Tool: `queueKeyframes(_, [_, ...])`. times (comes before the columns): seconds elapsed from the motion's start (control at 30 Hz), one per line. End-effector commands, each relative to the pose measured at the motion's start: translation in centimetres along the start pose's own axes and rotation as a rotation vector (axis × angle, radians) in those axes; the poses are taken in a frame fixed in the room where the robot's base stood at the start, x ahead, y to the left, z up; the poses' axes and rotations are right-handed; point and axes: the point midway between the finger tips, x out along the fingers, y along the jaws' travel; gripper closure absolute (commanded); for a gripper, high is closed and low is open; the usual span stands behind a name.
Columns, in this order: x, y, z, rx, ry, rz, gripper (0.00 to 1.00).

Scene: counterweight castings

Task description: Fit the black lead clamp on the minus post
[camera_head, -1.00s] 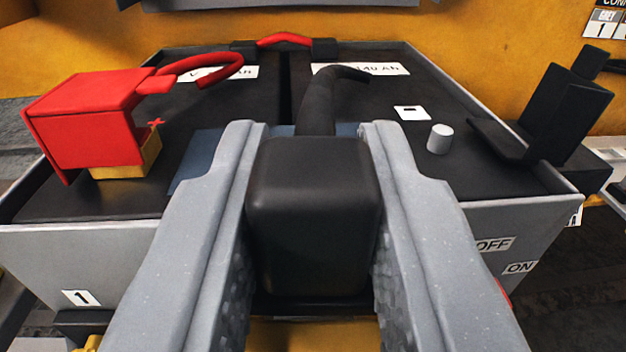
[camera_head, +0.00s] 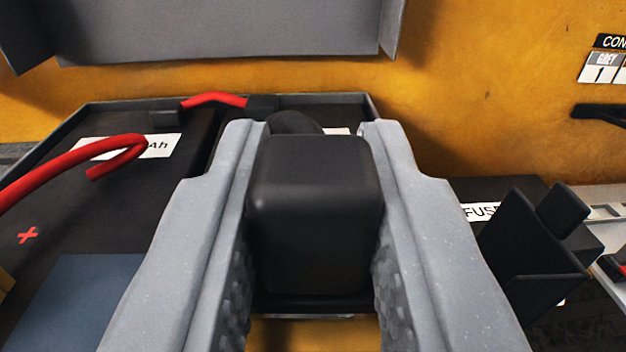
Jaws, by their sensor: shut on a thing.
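My gripper (camera_head: 312,135) is shut on the black lead clamp (camera_head: 314,215), a rounded black block seen from behind between the two grey fingers. A short piece of its black lead (camera_head: 293,122) curves up beyond the clamp. The minus post is not visible now; the clamp and fingers cover the right part of the battery top. I cannot tell how far the clamp is from the post. A red plus mark (camera_head: 28,235) shows on the left battery's top.
A red lead (camera_head: 75,165) arches in from the left, and a red link (camera_head: 215,99) lies at the back. An open black cover (camera_head: 535,255) stands at right beside a box labelled FUSE (camera_head: 480,211). A grey panel (camera_head: 205,30) overhangs at the top, before a yellow wall (camera_head: 480,90).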

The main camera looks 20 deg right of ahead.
Motion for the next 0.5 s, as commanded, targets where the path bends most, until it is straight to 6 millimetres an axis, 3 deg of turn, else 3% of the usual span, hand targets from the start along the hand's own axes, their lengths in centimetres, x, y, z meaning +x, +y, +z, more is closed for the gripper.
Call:
queueKeyframes(0.2, [2.7, 1.5, -0.5, 0.003, -0.004, -0.026, 1.0])
queueKeyframes(0.5, [4.9, 2.2, 0.2, 0.007, -0.008, -0.06, 1.0])
